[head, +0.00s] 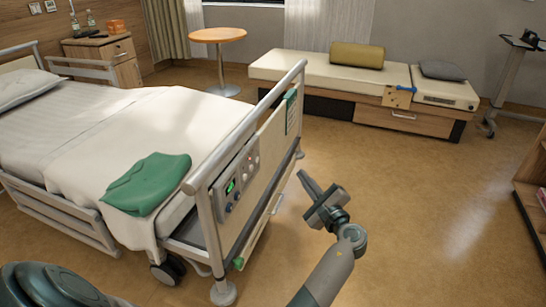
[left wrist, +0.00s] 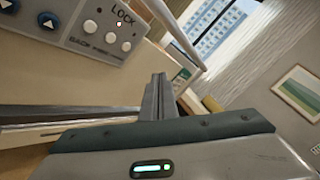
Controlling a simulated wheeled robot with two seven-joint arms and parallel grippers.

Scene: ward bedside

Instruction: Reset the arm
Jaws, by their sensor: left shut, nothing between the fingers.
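My left gripper (head: 304,177) is in front of the bed's footboard, at its right in the head view. Its fingers are together and hold nothing. In the left wrist view the shut fingers (left wrist: 158,84) point away from the camera, with the bed's control panel (left wrist: 100,28) at the upper left. In the head view the same control panel (head: 238,180) sits on the outer face of the footboard and shows a green display. I cannot tell the exact gap between the fingers and the footboard. My right gripper is not in view.
The bed (head: 140,110) with a folded green cloth (head: 150,183) fills the left. A bench (head: 310,70) with an olive bolster (head: 357,55) stands along the back wall. A round table (head: 218,35) is behind the bed. The floor (head: 430,190) to the right is clear.

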